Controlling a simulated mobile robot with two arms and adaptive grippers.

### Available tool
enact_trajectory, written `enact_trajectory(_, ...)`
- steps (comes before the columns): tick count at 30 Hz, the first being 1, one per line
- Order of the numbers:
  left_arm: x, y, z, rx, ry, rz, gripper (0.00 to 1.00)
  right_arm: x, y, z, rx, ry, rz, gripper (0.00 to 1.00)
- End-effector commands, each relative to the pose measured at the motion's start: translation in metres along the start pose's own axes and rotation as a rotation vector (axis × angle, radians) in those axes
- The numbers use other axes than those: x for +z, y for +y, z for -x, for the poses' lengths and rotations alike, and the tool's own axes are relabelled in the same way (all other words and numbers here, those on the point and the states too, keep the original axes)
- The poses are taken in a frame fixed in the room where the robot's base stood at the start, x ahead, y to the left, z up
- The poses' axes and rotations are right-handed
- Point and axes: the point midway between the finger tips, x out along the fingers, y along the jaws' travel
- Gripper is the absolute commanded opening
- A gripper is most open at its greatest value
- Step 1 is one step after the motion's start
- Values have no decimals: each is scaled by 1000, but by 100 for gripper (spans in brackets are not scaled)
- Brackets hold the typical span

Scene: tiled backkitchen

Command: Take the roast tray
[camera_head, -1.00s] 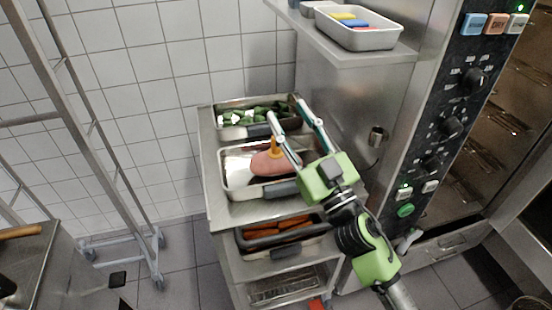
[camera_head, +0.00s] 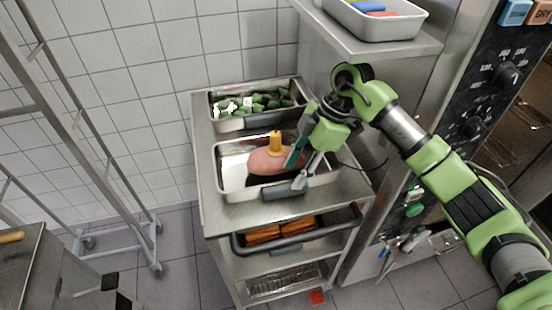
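The roast tray (camera_head: 231,178) is a shallow metal pan on the trolley's top, with a dark handle (camera_head: 283,193) on its front side. A pink roast (camera_head: 263,161) with an orange-yellow peg-like piece (camera_head: 276,143) sits in it. My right gripper (camera_head: 294,177) reaches down from the upper right over the tray's right half. Its fingers are apart, one beside the roast and one near the front rim by the handle. I cannot tell whether either touches. Nothing shows between them. The gripper and fingers hide part of the tray's right side. My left gripper is not in view.
A tray of green vegetables (camera_head: 230,124) stands behind on the trolley (camera_head: 211,215). A dark-rimmed tray with orange pieces (camera_head: 265,234) is on the level below. A metal rack (camera_head: 60,120) stands left.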

Motion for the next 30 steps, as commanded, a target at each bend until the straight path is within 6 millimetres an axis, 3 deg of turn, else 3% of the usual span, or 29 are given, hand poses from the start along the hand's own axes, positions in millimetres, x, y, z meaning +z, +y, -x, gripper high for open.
enact_trajectory(15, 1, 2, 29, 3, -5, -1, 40, -1, -4, -64, -5, 0, -1, 39)
enact_trajectory(24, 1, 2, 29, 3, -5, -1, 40, 0, -3, -72, -1, -1, 1, 39)
enact_trajectory(29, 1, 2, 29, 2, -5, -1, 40, 0, -3, -72, -2, -1, 0, 0)
enact_trajectory(30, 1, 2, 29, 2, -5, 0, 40, 0, -3, -71, -2, 0, 0, 0)
